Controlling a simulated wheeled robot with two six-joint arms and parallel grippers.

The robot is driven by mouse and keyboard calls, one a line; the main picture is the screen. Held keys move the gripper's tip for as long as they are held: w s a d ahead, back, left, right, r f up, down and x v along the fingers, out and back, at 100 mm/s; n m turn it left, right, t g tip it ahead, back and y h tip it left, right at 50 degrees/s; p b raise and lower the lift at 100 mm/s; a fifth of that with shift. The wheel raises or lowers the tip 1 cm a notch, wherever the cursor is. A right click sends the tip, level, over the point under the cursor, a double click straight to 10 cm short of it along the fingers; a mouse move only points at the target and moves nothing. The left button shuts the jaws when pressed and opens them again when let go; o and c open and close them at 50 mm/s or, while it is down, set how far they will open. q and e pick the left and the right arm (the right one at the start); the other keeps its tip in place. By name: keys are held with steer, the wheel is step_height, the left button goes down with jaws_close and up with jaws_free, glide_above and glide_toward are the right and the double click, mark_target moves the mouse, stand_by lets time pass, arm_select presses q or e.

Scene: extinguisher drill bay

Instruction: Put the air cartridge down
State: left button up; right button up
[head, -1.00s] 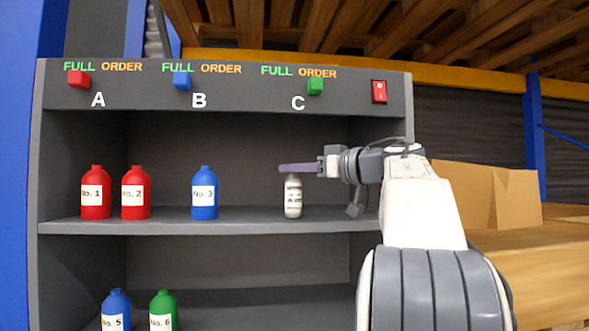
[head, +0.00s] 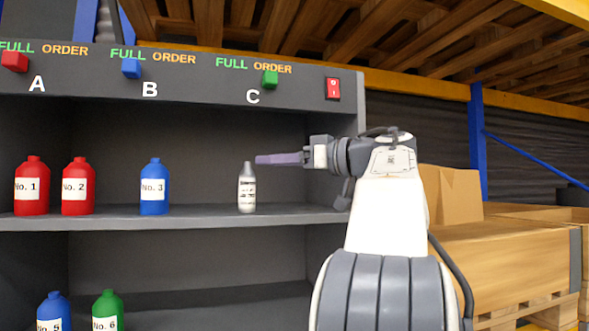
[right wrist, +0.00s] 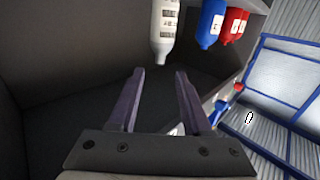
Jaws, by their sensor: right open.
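The air cartridge (head: 247,190) is a small white-grey bottle with a dark-printed label and a narrow neck. It stands upright on the upper shelf, below the letter C. My right gripper (head: 277,159) is just right of its neck in the head view. The right wrist view shows the purple fingers (right wrist: 158,92) spread apart with nothing between them. There the cartridge (right wrist: 164,30) lies beyond the fingertips, clear of them. My left gripper is in neither view.
Red bottles No. 1 (head: 32,188) and No. 2 (head: 78,188) and blue bottle No. 3 (head: 154,188) share the upper shelf (head: 200,222). Blue No. 5 (head: 54,312) and green No. 6 (head: 108,311) stand below. The cabinet's right wall is beside my arm. Cardboard boxes (head: 452,193) stand at right.

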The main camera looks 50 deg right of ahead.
steer(key=shift+b+v, duration=0.4)
steer(key=shift+v, duration=2.25)
